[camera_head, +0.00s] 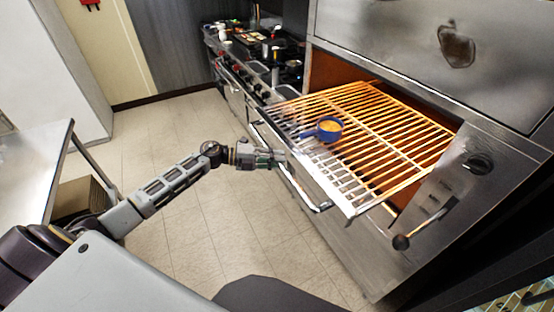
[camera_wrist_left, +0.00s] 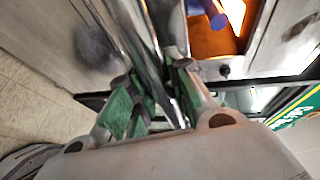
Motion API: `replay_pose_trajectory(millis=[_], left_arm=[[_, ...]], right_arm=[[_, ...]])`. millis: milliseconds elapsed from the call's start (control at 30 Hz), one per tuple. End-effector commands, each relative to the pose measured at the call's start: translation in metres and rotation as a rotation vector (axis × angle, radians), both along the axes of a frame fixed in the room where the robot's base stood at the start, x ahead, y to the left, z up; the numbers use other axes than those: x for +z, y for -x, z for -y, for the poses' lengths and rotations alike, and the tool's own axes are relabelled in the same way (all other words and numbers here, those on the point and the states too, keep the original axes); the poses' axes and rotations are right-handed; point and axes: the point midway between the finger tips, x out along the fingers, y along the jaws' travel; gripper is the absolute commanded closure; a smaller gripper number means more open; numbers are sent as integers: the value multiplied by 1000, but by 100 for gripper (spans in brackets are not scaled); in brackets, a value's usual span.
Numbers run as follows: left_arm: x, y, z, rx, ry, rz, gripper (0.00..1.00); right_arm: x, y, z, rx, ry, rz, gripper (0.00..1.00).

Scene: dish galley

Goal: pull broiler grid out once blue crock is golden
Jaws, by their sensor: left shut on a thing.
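The broiler grid (camera_head: 385,140) juts out of the broiler opening, its bars lit orange toward the back. The blue crock (camera_head: 327,136) stands on the grid's left part, its short handle toward the left; its contents look golden-orange. My left gripper (camera_head: 278,157) is at the metal bar along the grid's front edge. In the left wrist view its green-padded fingers (camera_wrist_left: 155,100) are shut on this bar. A blue piece, seemingly part of the crock, shows at the top of that view (camera_wrist_left: 217,20). My right gripper is not in view.
The broiler's front panel has a dark knob (camera_head: 480,163) and a ball-ended lever (camera_head: 402,241) right of the grid. A cooktop with pots and small items (camera_head: 262,50) stands beyond it. A steel table (camera_head: 35,165) is at left; the floor (camera_head: 190,220) between is clear.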

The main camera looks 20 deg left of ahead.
Motion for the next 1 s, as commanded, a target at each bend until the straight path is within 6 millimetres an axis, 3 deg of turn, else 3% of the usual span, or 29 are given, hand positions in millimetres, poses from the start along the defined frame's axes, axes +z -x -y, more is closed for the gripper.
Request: replay_pose_trajectory(millis=[33,67,233,667,1000], left_arm=[[0,0,0,0,-1,0,100],[0,0,0,0,-1,0,79],[0,0,0,1,-1,0,57],[0,1,-2,1,-1,-1,57],[3,13,-24,2,-2,-3,57]], right_arm=[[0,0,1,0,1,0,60],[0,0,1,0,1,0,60],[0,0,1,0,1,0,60],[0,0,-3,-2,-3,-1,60],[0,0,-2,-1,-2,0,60]])
